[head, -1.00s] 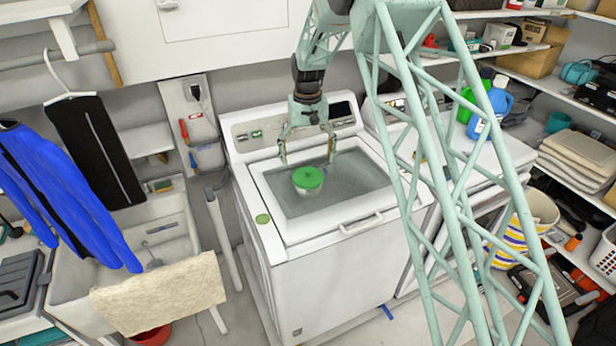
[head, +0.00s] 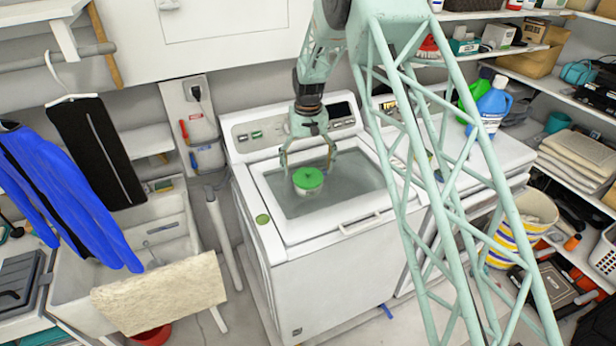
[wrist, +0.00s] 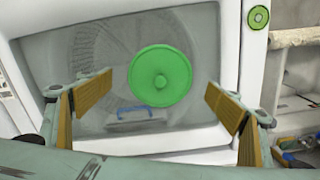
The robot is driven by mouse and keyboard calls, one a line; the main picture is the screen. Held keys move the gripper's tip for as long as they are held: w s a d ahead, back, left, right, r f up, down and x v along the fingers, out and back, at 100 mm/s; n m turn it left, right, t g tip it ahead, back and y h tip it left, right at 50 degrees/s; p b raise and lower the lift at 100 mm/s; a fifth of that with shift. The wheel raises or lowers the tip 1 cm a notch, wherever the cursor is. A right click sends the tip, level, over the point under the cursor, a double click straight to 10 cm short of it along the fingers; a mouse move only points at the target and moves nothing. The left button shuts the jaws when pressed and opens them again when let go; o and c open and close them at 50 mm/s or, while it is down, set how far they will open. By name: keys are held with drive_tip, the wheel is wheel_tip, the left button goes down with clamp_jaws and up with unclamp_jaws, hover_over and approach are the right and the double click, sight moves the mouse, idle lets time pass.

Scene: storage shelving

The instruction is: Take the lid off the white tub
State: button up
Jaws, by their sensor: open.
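The white tub (head: 309,191) stands on the glass top of the washing machine, with a round green lid (head: 307,178) on it. In the wrist view the green lid (wrist: 160,76) shows from above with a small knob at its middle, and it hides the tub. My gripper (head: 309,172) is open above and around the lid, its fingers spread to either side. In the wrist view my gripper (wrist: 168,103) has its two padded fingers apart, with the lid between and beyond them. I see no contact with the lid.
The white washing machine (head: 335,248) has a raised control panel behind the tub. A second white machine (head: 490,160) with blue and green bottles stands to the right. A sink (head: 120,240) and hanging clothes are on the left.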

sight(308, 175)
drive_tip(key=shift+f, duration=1.1)
drive_tip(key=shift+c, duration=0.7)
drive_tip(key=c, duration=1.1)
drive_tip(key=shift+s, duration=0.1)
drive_tip(key=c, duration=0.4)
